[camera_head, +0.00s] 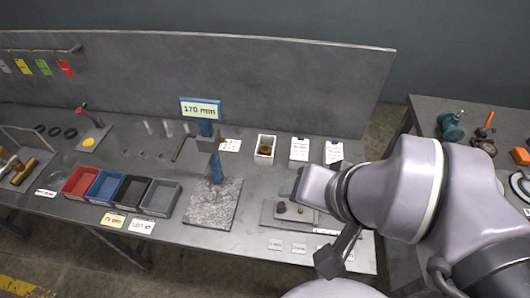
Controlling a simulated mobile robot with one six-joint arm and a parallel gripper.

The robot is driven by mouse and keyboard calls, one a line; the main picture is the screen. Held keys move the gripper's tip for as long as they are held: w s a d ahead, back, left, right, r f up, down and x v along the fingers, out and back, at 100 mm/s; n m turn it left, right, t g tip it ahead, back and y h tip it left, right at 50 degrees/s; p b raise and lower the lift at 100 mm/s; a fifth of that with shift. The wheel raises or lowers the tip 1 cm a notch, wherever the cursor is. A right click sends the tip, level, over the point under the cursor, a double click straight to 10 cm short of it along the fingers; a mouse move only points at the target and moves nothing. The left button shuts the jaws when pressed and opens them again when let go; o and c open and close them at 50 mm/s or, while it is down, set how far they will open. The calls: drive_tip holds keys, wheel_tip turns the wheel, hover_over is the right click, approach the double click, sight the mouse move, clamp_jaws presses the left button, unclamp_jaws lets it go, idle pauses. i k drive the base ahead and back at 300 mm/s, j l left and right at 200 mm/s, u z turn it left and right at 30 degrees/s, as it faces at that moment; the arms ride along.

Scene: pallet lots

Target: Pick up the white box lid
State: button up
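A small white open box (265,150) with something brown inside stands on the grey bench, right of the blue post. I cannot tell whether either is the white box lid or a card. My arm reaches in from the right. My gripper (322,245) is a dark shape over the bench's front right, apart from the white box. Its fingers are partly hidden by my arm, and nothing is clearly seen in it.
Red (80,181), blue (105,186), black and grey bins line the front left. A blue post with a "170 mm" sign (201,109) stands on a stone slab (213,204). A grey plate (273,214) with small dark pieces lies under my arm. A second table (463,112) is at right.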

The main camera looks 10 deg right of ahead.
sight(230, 145)
drive_tip(key=i+j+z, duration=0.25)
drive_tip(key=j, duration=0.7)
drive_tip(key=j+z, duration=0.25)
drive_tip(key=j, duration=0.65)
